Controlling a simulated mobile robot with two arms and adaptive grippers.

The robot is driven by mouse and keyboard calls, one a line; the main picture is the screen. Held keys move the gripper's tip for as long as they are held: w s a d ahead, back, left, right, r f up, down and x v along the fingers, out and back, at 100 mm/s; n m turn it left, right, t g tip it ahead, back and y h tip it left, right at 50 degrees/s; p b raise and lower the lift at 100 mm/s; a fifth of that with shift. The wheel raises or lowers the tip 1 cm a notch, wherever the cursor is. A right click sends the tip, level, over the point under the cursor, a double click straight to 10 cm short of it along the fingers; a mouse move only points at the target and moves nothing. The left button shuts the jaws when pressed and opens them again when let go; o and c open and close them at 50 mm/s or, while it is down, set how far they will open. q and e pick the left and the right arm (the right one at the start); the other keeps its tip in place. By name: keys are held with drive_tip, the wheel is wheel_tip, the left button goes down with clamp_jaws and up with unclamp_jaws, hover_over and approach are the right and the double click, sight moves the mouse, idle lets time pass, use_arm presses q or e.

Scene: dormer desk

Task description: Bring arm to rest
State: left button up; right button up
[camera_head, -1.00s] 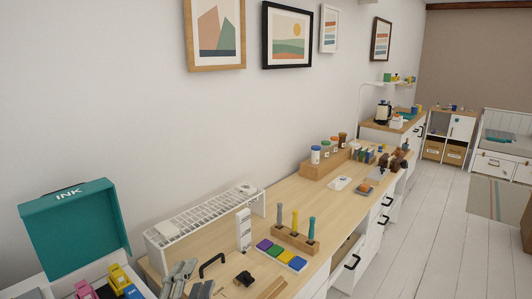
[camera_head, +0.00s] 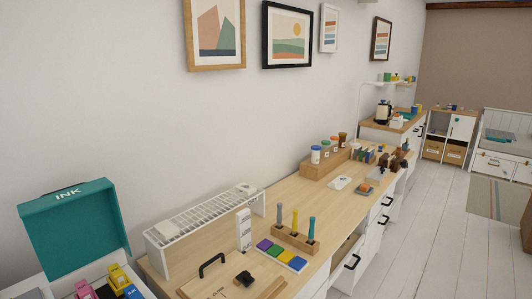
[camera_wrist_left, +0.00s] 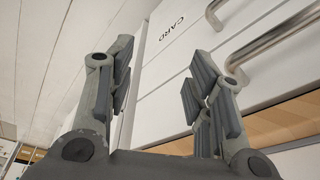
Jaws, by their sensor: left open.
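My left gripper (camera_wrist_left: 158,85) is open and empty in the left wrist view, its two fingers spread apart. Behind it are white drawer fronts (camera_wrist_left: 185,60), one lettered "CARD", with metal bar handles (camera_wrist_left: 285,38). I cannot tell whether the fingers touch the drawers. The head view shows neither gripper. My right gripper is not in view.
In the head view the wooden desk (camera_head: 275,205) runs along the wall. It bears a white rack (camera_head: 205,215), a block with upright tools (camera_head: 295,238), coloured pads (camera_head: 282,254) and a board with a black handle (camera_head: 222,285). An open teal INK box (camera_head: 75,230) stands left.

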use_arm(q)
drive_tip(key=s+a+f+g, duration=0.1)
drive_tip(key=s+f, duration=0.5)
drive_tip(key=f, duration=0.7)
drive_tip(key=s+a+f, duration=0.1)
drive_tip(key=s+f, duration=0.4)
drive_tip(key=f, duration=0.8)
drive_tip(key=s+a+f+g, duration=0.1)
drive_tip(key=s+f, duration=0.4)
drive_tip(key=s, duration=0.4)
drive_tip(key=shift+a+f, duration=0.15)
drive_tip(key=shift+f, duration=0.2)
